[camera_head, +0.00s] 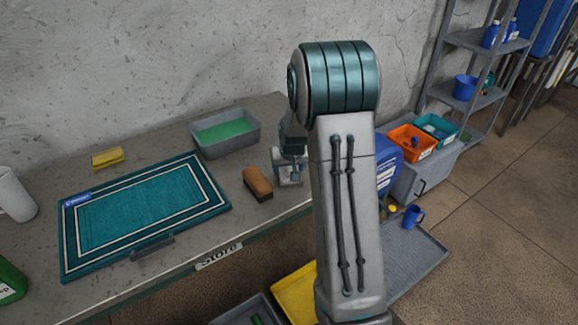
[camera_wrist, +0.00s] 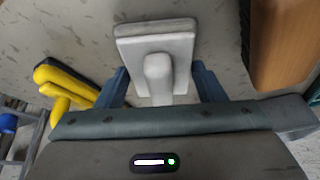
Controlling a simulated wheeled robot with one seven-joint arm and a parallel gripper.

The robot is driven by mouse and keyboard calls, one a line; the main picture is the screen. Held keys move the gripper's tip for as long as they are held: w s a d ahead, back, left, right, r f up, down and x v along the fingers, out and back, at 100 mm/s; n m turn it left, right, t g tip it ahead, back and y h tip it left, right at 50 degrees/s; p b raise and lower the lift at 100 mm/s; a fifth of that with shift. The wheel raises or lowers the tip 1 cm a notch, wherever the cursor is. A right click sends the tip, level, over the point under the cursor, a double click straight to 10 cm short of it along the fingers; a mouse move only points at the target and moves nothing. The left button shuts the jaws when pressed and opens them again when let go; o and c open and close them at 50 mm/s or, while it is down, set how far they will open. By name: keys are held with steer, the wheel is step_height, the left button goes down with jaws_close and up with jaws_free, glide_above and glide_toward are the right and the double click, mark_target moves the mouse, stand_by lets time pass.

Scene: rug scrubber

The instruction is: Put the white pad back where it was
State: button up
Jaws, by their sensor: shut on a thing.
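The white pad (camera_wrist: 157,50) has a flat rounded plate and a raised white handle. In the wrist view it sits between the two blue fingers of my gripper (camera_wrist: 160,88), which is shut on its handle. In the head view the pad (camera_head: 288,181) shows under my gripper (camera_head: 289,163), at the right end of the table, just right of a brown brush (camera_head: 257,184). I cannot tell whether the pad touches the tabletop or is slightly above it. My arm hides part of the table's right end.
A teal rug (camera_head: 145,213) lies left on the table (camera_head: 240,160). A grey tray with green inside (camera_head: 226,132) and a yellow sponge (camera_head: 107,157) stand behind. The brown brush also shows close by in the wrist view (camera_wrist: 284,42). A yellow-and-black object (camera_wrist: 68,82) is at left there.

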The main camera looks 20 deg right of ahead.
steer(key=shift+f, duration=0.2)
steer(key=o, duration=1.1)
steer(key=shift+o, duration=0.2)
steer(key=shift+r, duration=0.1)
steer(key=shift+s+r, duration=0.1)
steer(key=shift+r, duration=0.35)
steer(key=d+v, duration=0.1)
steer(key=v, duration=1)
steer(key=s+a+r, duration=0.1)
steer(key=s+a, duration=0.3)
steer(key=s, duration=0.4)
steer(key=s+a+r+n+g, duration=0.1)
steer(key=s+a, duration=0.3)
steer(key=s, duration=0.5)
steer(key=s+a+r+n+y, duration=0.1)
steer(key=s+a, duration=0.3)
steer(key=s, duration=0.5)
steer(key=shift+r+g+b, duration=0.3)
steer(key=shift+r+b, duration=0.05)
steer(key=shift+r, duration=0.15)
